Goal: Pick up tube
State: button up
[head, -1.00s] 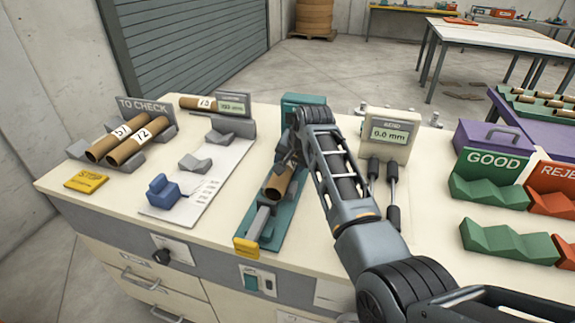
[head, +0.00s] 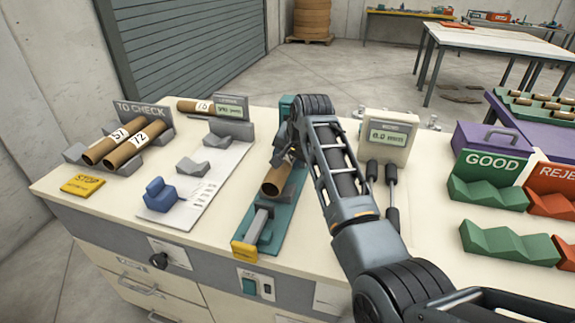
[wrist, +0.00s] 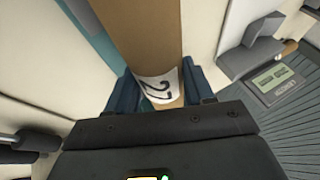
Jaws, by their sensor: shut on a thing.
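A brown cardboard tube (head: 276,180) is held by my gripper (head: 287,150) over the teal fixture in the middle of the bench. In the wrist view the tube (wrist: 146,40) runs between the two blue fingers of my gripper (wrist: 160,88), which are shut on it. A white label with a dark sideways digit, like a 2, shows there; the rest is hidden by the gripper body. The teal fixture (head: 279,235) has a grey clamp piece and a yellow tag at its near end. My arm hides part of the fixture's far end.
Two tubes lie in the TO CHECK rack (head: 130,168) at left; another tube (head: 195,106) lies behind. A blue block (head: 160,196) stands on a white board. A BEND gauge (head: 387,137), GOOD tray (head: 487,194) and reject tray (head: 553,202) are right of my arm.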

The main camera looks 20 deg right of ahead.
notch_tip(320, 180, up, 4)
jog(key=shift+s+a+r+b, duration=0.1)
jog(key=shift+s+a+b, duration=0.05)
jog(key=shift+b, duration=0.2)
jog(key=s+a, duration=0.3)
jog(key=s, duration=0.1)
jog(key=s+a+b, duration=0.1)
jog(key=s+a, duration=0.3)
jog(key=s, duration=0.1)
jog(key=s+a+b, duration=0.1)
jog(key=s+a, duration=0.2)
jog(key=s, duration=0.2)
jog(key=shift+s+a, duration=0.55)
jog(key=shift+s, duration=0.15)
jog(key=shift+s+a+r+p, duration=0.2)
jog(key=shift+s+a+p, duration=0.2)
jog(key=shift+p, duration=0.25)
jog(key=shift+s+r, duration=0.1)
